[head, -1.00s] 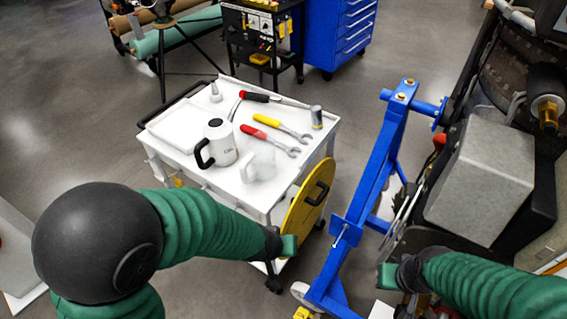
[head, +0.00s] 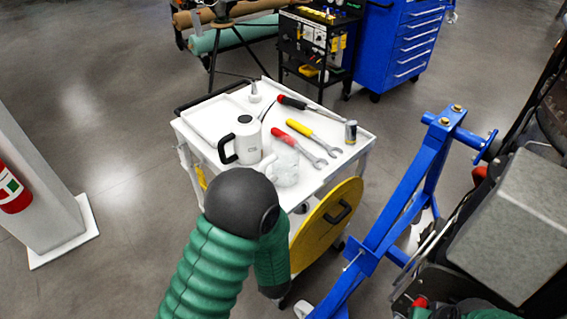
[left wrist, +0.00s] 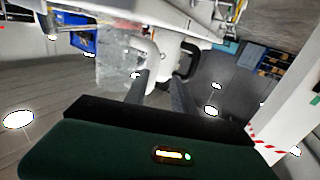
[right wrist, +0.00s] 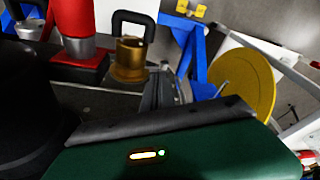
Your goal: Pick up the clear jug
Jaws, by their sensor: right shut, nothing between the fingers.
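The clear jug (head: 285,166) stands near the cart's front edge, beside a white kettle with a black handle (head: 242,146). In the left wrist view, a see-through shape that looks like the jug (left wrist: 115,70) is ahead and left of my left gripper (left wrist: 158,92). Its fingers are apart with nothing between them, and I see no contact with the jug. In the head view my left arm hides the cart's front corner, and the left fingers cannot be made out. My right gripper (right wrist: 163,92) is shut and empty near the turbine equipment.
The white cart (head: 205,160) also bears red and yellow wrenches (head: 303,130), a screwdriver and a small can (head: 351,131). A yellow disc (head: 318,235) hangs at its side. A blue stand (head: 405,205) is to the right. Floor on the left is clear up to a pillar.

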